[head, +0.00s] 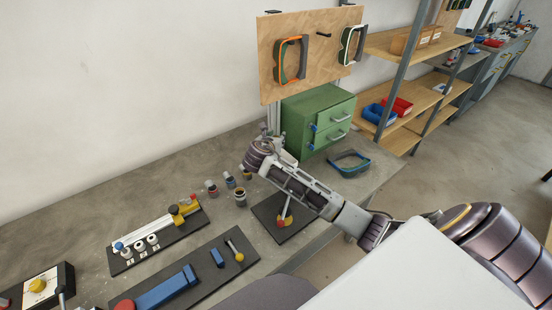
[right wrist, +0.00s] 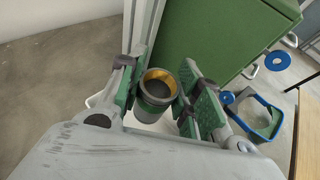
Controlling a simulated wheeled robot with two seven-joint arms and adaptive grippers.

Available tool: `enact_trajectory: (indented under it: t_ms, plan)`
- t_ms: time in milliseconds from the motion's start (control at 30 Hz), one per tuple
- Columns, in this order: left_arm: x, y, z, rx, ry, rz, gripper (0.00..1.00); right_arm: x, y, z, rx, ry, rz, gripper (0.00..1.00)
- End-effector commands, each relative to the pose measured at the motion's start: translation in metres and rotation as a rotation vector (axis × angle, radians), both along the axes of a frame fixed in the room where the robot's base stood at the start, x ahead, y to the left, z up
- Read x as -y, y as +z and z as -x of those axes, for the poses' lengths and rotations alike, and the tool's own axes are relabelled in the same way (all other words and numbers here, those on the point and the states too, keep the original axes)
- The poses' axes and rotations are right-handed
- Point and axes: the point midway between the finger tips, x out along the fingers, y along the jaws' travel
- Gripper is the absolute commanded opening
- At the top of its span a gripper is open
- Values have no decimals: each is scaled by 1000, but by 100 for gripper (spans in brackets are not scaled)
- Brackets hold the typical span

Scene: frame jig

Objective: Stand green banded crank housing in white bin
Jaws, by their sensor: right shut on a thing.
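The green banded crank housing (right wrist: 152,96) is a short grey cylinder with a green band and a yellow-lined open top. In the right wrist view it stands roughly upright between the fingers of my right gripper (right wrist: 158,92), which is shut on it. A white bin (right wrist: 97,99) shows partly below and behind the housing; I cannot tell whether the housing touches its floor. In the head view my right gripper (head: 281,150) is at the back of the bench beside the green cabinet, and the housing is hidden there. My left gripper is out of view.
The green cabinet (head: 320,118) stands close to my right gripper. Several small banded cylinders, one of them dark (head: 240,198), stand on the bench left of my right arm. A blue-rimmed frame (head: 350,163) lies to the right. Black fixture boards (head: 212,262) fill the front left.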

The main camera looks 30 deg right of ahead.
Motion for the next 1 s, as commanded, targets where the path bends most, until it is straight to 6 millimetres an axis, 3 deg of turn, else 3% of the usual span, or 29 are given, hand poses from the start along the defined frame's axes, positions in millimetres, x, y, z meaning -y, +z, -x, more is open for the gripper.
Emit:
enact_trajectory:
  t_ms: [300,767,1000]
  plan:
    - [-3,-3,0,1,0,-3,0,0,-40,0,-1,0,1,7]
    - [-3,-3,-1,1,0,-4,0,0,-45,0,-1,-1,1,7]
    - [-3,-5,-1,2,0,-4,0,0,-68,0,-3,0,1,7]
